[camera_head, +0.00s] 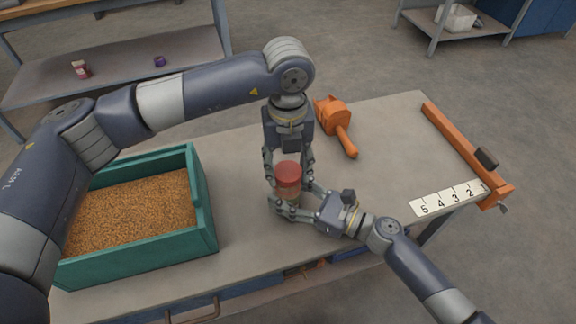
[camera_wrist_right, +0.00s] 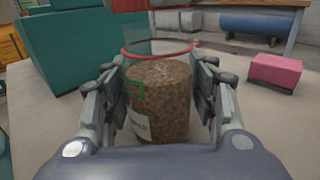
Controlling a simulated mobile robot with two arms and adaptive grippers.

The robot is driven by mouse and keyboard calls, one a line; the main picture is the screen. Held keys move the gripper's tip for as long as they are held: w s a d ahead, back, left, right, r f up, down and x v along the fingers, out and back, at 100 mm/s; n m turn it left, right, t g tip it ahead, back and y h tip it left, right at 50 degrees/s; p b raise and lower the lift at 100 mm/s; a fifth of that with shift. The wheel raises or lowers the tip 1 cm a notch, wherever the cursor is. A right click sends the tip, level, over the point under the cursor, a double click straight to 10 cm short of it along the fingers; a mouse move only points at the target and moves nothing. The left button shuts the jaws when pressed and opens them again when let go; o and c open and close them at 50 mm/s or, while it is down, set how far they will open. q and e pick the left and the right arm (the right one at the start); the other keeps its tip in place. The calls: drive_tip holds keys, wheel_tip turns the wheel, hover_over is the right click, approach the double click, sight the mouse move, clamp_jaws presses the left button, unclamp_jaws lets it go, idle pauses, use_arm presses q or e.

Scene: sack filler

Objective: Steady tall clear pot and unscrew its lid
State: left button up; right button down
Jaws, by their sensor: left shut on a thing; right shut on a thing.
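The tall clear pot (camera_head: 287,191) stands upright on the workbench, with its red lid (camera_head: 288,171) at the top. My left gripper (camera_head: 289,177) comes down from above and is shut on the lid, one finger on each side. My right gripper (camera_head: 291,199) reaches in from the right, lower down, and is shut on the pot's body. In the right wrist view the pot (camera_wrist_right: 160,98) sits between both fingers, filled with brown granules, with a green-and-white label and a red ring near its top. My left gripper does not show there, and whether the lid is loose cannot be told.
A teal crate (camera_head: 207,213) of brown grain stands left on the workbench (camera_head: 372,176). An orange tool (camera_head: 334,117) lies behind the pot. An orange bar clamp (camera_head: 465,150) and a white number strip (camera_head: 449,198) lie at the right edge. Bench between is clear.

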sight(288, 171)
use_arm(q)
drive_tip(key=shift+r, duration=0.1)
drive_tip(key=shift+r, duration=1.9)
use_arm(e)
drive_tip(key=c, duration=0.6)
unclamp_jaws()
drive_tip(key=shift+o, duration=0.2)
